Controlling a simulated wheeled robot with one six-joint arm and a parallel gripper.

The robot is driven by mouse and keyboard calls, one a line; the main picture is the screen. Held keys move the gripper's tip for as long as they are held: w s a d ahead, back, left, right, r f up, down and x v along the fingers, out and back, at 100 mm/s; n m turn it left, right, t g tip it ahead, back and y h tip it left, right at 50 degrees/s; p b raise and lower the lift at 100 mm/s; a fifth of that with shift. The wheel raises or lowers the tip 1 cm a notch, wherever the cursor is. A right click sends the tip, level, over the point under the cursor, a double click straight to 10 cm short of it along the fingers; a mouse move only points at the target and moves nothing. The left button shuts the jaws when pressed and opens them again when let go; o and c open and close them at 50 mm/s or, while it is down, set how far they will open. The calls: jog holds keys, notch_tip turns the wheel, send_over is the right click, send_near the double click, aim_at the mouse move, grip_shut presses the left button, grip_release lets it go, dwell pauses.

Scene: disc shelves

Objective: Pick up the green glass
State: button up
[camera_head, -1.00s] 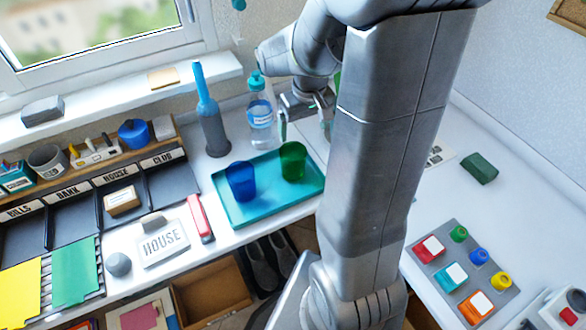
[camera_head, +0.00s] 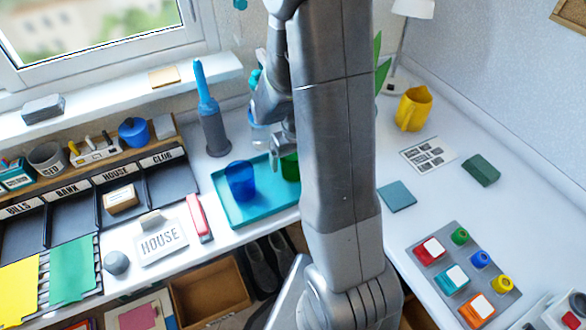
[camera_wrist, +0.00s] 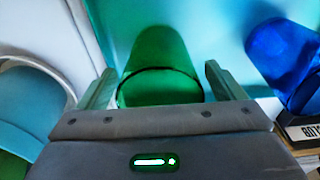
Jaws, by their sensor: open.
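The green glass (camera_head: 290,167) stands on the teal tray (camera_head: 234,218), mostly hidden behind my arm in the head view. In the wrist view the green glass (camera_wrist: 160,62) is straight ahead, its dark rim close to my gripper (camera_wrist: 160,85). My gripper is open, with one finger to the left of the glass rim and the other to the right. I cannot tell how deep the glass is between the fingers. In the head view my gripper (camera_head: 281,150) is just above the glass, partly hidden by my arm.
A blue glass (camera_head: 240,181) stands on the tray to the left of the green one; it also shows in the wrist view (camera_wrist: 282,60). A red stapler-like object (camera_head: 199,217) lies left of the tray.

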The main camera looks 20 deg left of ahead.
jog(key=shift+w+a+f, duration=0.1)
jog(key=shift+f, duration=0.8)
jog(key=c, duration=1.2)
